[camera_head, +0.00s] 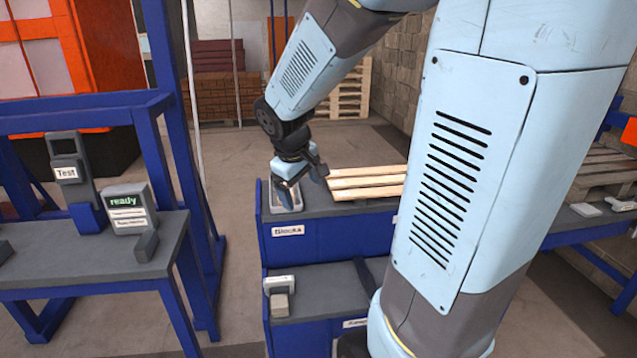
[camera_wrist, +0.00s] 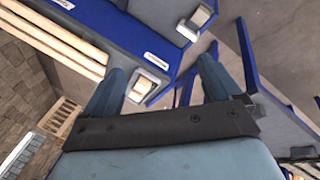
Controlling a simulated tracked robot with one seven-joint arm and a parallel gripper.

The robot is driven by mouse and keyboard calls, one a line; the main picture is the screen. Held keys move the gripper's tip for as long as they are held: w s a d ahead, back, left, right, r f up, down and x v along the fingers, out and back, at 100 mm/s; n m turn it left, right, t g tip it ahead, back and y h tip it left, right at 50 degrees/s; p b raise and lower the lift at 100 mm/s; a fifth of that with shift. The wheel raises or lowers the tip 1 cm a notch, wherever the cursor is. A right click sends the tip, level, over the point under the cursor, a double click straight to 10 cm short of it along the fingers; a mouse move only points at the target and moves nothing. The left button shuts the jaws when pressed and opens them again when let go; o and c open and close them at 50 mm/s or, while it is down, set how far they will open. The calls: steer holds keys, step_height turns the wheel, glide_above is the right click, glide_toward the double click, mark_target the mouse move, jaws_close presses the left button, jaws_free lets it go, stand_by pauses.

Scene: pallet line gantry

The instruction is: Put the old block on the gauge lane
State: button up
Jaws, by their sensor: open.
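My gripper (camera_head: 302,184) is open and empty, above the grey tray (camera_head: 291,206) on the bench front labelled "Blocks". In the wrist view, the gap between my fingers (camera_wrist: 163,66) is empty; a pale tan block (camera_wrist: 146,90) lies in the tray just beyond my left finger. I cannot tell which block is the old one. No label readable as gauge lane shows; the lower bench label (camera_head: 355,323) is partly hidden.
Wooden slats (camera_head: 365,182) lie on the blocks bench (camera_head: 300,245) right of the tray. At left, a bench holds a "Test" device (camera_head: 66,170) and a "ready" display (camera_head: 126,207). A blue post (camera_head: 180,120) stands between. My arm hides much of the right side.

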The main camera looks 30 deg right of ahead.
steer(key=s+a+r+m+t+y, duration=0.1)
steer(key=s+r, duration=0.3)
steer(key=s, duration=0.4)
steer(key=s+a+r+m+t+y, duration=0.1)
steer(key=s+a+r+m+y, duration=0.1)
steer(key=s+r, duration=0.3)
steer(key=s+m, duration=0.1)
steer(key=s, duration=0.2)
steer(key=shift+a+r+m+t, duration=0.15)
steer(key=shift+a+m+t, duration=0.15)
steer(key=shift+a, duration=0.1)
